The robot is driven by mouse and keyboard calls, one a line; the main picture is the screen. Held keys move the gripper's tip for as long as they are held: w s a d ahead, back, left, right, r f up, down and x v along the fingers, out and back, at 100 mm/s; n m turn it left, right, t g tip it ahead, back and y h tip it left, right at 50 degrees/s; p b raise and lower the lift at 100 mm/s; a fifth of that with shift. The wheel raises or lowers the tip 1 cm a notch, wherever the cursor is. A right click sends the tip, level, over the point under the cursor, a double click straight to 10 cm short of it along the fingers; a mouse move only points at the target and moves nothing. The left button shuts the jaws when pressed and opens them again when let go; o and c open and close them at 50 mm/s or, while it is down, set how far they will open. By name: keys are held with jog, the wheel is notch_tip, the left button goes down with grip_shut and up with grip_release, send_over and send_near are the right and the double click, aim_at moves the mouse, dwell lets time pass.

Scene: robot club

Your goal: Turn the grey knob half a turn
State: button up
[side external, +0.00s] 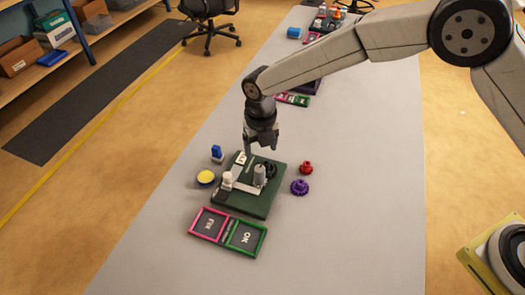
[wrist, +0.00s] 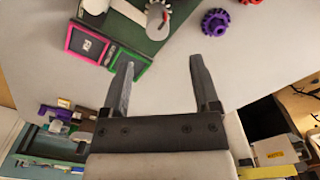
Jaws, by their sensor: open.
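The grey knob (side external: 259,176) is an upright grey cylinder on a dark green board (side external: 250,206) on the table. My gripper (side external: 261,148) is open and empty, pointing down above the far part of the board. In the wrist view its two fingers (wrist: 160,63) are spread with nothing between them; the knob lies beyond the fingertips. I cannot tell the exact height of the fingertips above the board.
A white post (side external: 227,181) and a black round part (side external: 270,168) are close to the knob. A red gear (side external: 306,168) and purple gear (side external: 300,187) lie right of the board. A yellow-topped piece (side external: 206,177) and blue piece (side external: 217,153) stand left. A pink-and-green tray (side external: 228,230) lies in front.

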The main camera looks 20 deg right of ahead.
aim_at(260, 169)
jog(key=shift+a+f, duration=0.1)
jog(key=shift+a, duration=0.1)
jog(key=shift+f, duration=0.1)
jog(key=shift+f, duration=3.8)
grip_shut()
